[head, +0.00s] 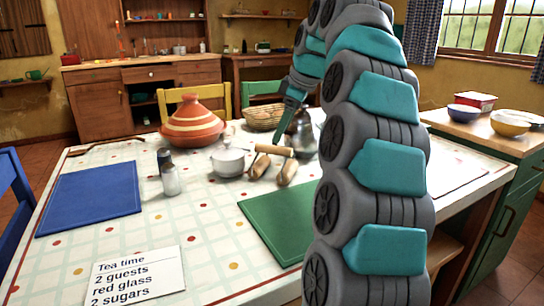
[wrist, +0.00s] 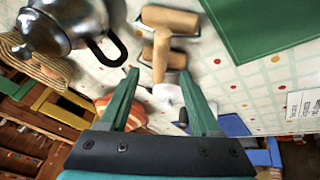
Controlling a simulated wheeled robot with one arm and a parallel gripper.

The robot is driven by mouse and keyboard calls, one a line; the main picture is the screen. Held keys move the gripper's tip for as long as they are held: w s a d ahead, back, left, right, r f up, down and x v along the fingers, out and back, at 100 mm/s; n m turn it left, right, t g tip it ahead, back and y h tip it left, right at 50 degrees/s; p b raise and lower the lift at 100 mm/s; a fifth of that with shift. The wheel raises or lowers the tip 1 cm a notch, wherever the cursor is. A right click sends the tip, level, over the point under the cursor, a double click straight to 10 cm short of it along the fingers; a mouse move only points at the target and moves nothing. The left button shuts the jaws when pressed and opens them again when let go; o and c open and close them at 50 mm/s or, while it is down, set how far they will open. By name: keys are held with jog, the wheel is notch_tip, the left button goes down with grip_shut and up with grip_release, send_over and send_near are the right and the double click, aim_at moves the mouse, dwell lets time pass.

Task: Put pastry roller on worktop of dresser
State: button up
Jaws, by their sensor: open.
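The pastry roller (head: 288,172), with pale wooden rollers, lies on the tiled table (head: 215,235) beside a white lidded pot. In the wrist view the pastry roller (wrist: 172,20) shows a wide roller at the top and a second wooden piece below it. My gripper (wrist: 158,72) is open and empty, its fingers pointing toward the roller and apart from it. In the head view my gripper (head: 278,138) is above the table, just behind the roller. A wooden dresser (head: 145,87) stands at the back left; its worktop (head: 140,60) holds small items.
Near the roller are the white pot (head: 229,161), an orange tagine (head: 193,122), a basket (head: 264,118) and a metal kettle (wrist: 65,25). Yellow (head: 192,96) and green chairs stand behind the table.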

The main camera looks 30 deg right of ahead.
aim_at(278, 147)
jog(key=shift+s+d+x, duration=0.1)
jog(key=shift+x, duration=1.25)
jog(key=shift+s+d+x, duration=0.1)
jog(key=shift+x, duration=1.3)
jog(key=shift+f, duration=0.1)
grip_shut()
